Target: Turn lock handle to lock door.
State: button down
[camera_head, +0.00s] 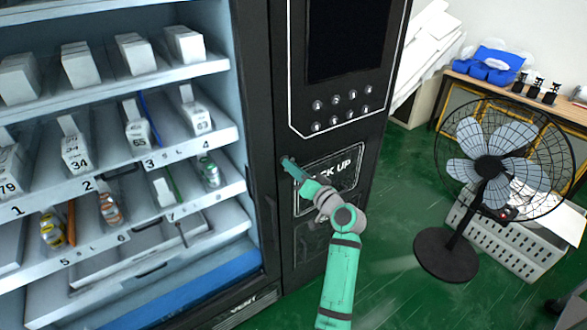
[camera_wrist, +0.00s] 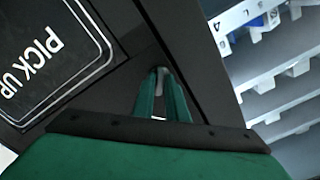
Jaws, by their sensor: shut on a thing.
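My gripper (camera_head: 287,162) reaches the black front of the vending machine (camera_head: 262,90), left of the PICK UP panel (camera_head: 335,172). In the wrist view its green fingers (camera_wrist: 160,76) point at the dark panel and are nearly together at the tips. They are shut on a small grey piece, the lock handle (camera_wrist: 159,71), which is mostly hidden by the fingers. Its turn angle cannot be told. In the head view the handle is hidden behind the gripper. The black door frame (camera_head: 247,60) stands beside the lit shelves.
Shelves (camera_head: 110,180) with numbered slots, boxes and several bottles fill the left. A dark screen (camera_head: 345,40) is above the gripper, over several round buttons (camera_head: 341,110). A black fan (camera_head: 490,168) stands at right on the green floor (camera_head: 395,180), with a table (camera_head: 510,95) behind.

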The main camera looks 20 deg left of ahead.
jog(key=shift+f+n, duration=0.2)
jog(key=shift+n, duration=3.7)
jog(key=c, duration=1.8)
grip_release()
jog(key=shift+r, duration=0.1)
jog(key=shift+o, duration=0.2)
jog(key=v, duration=1)
jog(key=shift+s+d, duration=0.25)
jog(key=shift+d, duration=0.1)
jog(key=shift+s, duration=0.1)
